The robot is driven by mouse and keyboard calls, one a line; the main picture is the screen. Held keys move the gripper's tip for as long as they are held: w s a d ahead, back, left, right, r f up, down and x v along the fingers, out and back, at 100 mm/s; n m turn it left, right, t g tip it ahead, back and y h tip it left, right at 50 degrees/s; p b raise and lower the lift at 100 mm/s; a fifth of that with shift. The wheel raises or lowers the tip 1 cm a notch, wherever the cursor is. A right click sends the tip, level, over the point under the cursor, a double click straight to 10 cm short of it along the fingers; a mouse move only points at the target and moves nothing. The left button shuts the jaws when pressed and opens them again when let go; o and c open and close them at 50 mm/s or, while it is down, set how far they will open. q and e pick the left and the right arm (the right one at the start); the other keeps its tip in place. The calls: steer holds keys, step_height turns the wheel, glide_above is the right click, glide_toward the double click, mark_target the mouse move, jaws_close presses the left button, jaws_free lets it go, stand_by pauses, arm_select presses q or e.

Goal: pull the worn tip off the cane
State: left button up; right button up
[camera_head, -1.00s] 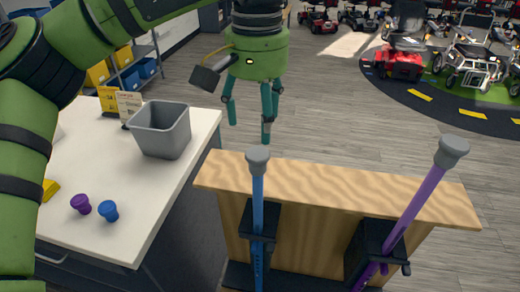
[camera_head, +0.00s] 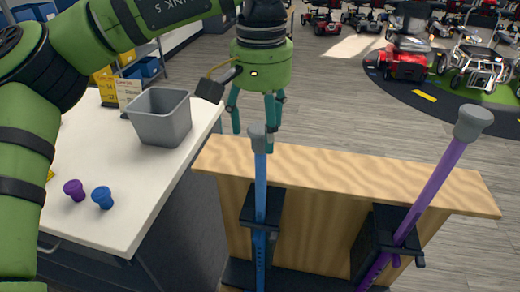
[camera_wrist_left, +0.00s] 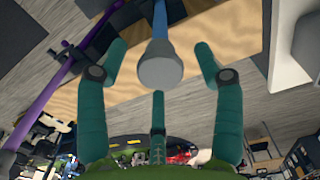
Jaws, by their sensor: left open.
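A blue cane (camera_head: 260,185) stands upright in a black holder on a wooden stand, with a grey worn tip (camera_head: 258,137) at its top. A purple cane (camera_head: 435,190) leans to the right in a second holder and also has a grey tip (camera_head: 473,122). My left gripper (camera_head: 256,128) is open, with its teal fingers pointing down just behind the blue cane's tip. In the left wrist view the grey tip (camera_wrist_left: 159,70) lies between the spread fingers, with nothing gripped. My right gripper is not in view.
The wooden stand (camera_head: 345,172) runs across the front. On the left, a white table (camera_head: 105,165) bears a grey bin (camera_head: 161,118), a purple tip (camera_head: 74,190) and a blue tip (camera_head: 102,197). Scooters (camera_head: 404,60) stand far off at the back right. The floor between is clear.

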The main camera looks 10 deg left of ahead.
mark_target(261, 128)
arm_select(q)
step_height(261, 128, down, 2)
steer(key=shift+f+b, duration=0.1)
steer(key=shift+b, duration=0.25)
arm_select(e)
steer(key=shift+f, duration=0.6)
arm_select(q)
steer(key=shift+p, duration=0.4)
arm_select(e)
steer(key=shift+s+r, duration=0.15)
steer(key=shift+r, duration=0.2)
arm_select(q)
jaws_close()
steer(key=shift+r+p, duration=2.65)
steer(key=shift+r, duration=0.45)
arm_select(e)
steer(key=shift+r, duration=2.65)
arm_select(q)
steer(key=shift+r, duration=0.1)
